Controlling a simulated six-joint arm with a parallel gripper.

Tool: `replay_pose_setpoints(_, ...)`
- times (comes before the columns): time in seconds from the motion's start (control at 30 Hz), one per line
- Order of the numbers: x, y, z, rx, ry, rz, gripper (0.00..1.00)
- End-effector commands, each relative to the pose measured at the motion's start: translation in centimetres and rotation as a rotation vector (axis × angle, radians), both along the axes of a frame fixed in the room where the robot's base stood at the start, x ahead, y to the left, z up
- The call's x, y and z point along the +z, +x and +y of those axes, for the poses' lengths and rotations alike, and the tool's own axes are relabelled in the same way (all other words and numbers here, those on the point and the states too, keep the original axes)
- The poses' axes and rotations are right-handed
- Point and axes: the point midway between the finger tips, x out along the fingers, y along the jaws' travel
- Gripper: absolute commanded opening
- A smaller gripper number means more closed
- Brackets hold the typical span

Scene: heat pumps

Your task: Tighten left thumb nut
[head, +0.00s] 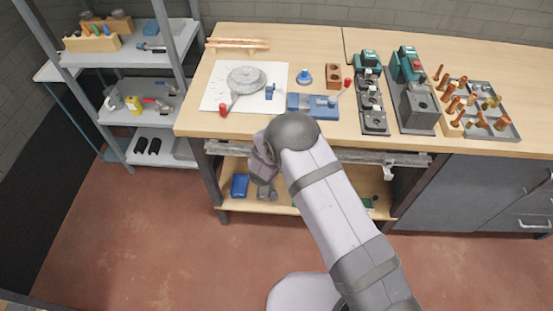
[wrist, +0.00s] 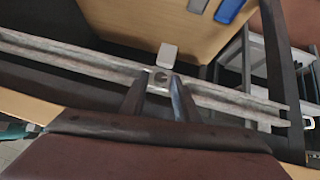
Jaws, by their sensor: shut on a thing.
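A grey metal rail (head: 345,155) runs under the front edge of the workbench; it crosses the wrist view (wrist: 60,58) on a slant. My gripper (wrist: 159,82) is at this rail, its two fingers reaching up from below in the wrist view. The fingertips are shut on the left thumb nut (wrist: 160,76), a small grey round part mostly hidden between them. A pale block (wrist: 167,54) sticks out just beyond it. In the head view my arm hides most of the gripper and the left thumb nut. A pale fitting (head: 388,172) hangs near the rail's right end.
The workbench (head: 305,50) holds a white sheet (head: 212,92) with a round grey part, a blue fixture (head: 300,102), teal-topped units (head: 408,62) and copper fittings. Below the rail is a wooden shelf (head: 225,203) with a blue box (head: 240,186). A grey rack (head: 185,75) stands left.

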Motion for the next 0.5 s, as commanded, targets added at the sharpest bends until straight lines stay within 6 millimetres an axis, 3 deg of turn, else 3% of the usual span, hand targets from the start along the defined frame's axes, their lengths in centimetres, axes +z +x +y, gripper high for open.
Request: replay_pose_setpoints(0.5,-0.11,0.1,-0.42,-0.007,0.077,-0.003,0.07)
